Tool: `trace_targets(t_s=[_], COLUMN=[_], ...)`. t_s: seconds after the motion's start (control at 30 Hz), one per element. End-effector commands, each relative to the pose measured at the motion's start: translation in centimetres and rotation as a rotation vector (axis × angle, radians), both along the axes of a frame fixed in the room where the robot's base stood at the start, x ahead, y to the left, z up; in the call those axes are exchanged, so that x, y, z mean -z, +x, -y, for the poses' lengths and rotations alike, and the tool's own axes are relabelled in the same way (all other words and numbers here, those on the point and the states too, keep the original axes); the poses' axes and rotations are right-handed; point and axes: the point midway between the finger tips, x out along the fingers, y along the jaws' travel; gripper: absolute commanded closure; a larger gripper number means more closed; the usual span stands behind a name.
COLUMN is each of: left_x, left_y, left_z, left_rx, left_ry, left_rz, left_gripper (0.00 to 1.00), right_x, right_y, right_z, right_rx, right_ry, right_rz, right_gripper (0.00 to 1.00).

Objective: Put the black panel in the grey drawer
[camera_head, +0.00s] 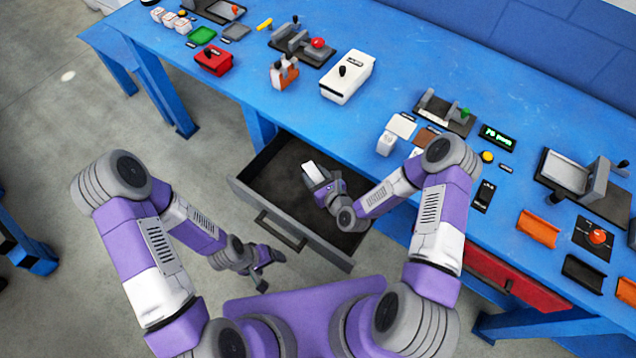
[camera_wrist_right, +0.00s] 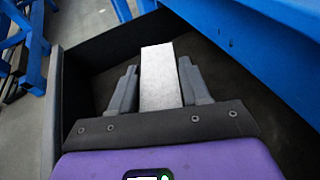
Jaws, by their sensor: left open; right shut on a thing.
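The grey drawer (camera_head: 245,199) is pulled out under the blue table, with a dark, largely empty inside. It also shows in the right wrist view (camera_wrist_right: 88,62). My right gripper (camera_head: 318,178) is over or inside the drawer, its height hard to tell. It is shut on a light grey block (camera_wrist_right: 160,78), whose pale end also shows in the head view (camera_head: 310,169). A black panel (camera_head: 583,272) lies on the table at the right, apart from both grippers. My left gripper (camera_head: 263,276) is open and empty, in front of the drawer.
Orange panels (camera_head: 538,229) lie near the black panel. A grey fixture (camera_head: 580,178), an orange-knobbed black plate (camera_head: 597,238) and a black switch box (camera_head: 484,195) stand around there. A red drawer (camera_head: 515,283) is below. A white box (camera_head: 348,78) stands at the back.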

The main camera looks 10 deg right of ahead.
Motion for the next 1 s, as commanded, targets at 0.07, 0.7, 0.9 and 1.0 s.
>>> trace_targets(t_s=[0.07, 0.7, 0.9, 1.0], left_x=[0.6, 1.7, 2.1, 2.0], left_y=[0.0, 0.0, 0.0, 0.0], left_z=[0.0, 0.0, 0.0, 0.0], left_rx=[0.000, 0.000, 0.000, 0.000], left_ry=[0.000, 0.000, 0.000, 0.000], left_rz=[0.000, 0.001, 0.001, 0.001], left_gripper=[0.23, 0.23, 0.23, 0.23], right_x=[1.6, 6.2, 6.6, 6.5], right_y=[0.0, 0.0, 0.0, 0.0], right_z=[-0.1, 0.0, 0.0, 0.0], right_rx=[-0.003, -0.001, 0.000, 0.000], right_ry=[-0.001, 0.000, -0.001, -0.001], right_rz=[0.001, 0.002, 0.000, 0.000], right_gripper=[0.85, 0.85, 0.51, 0.35])
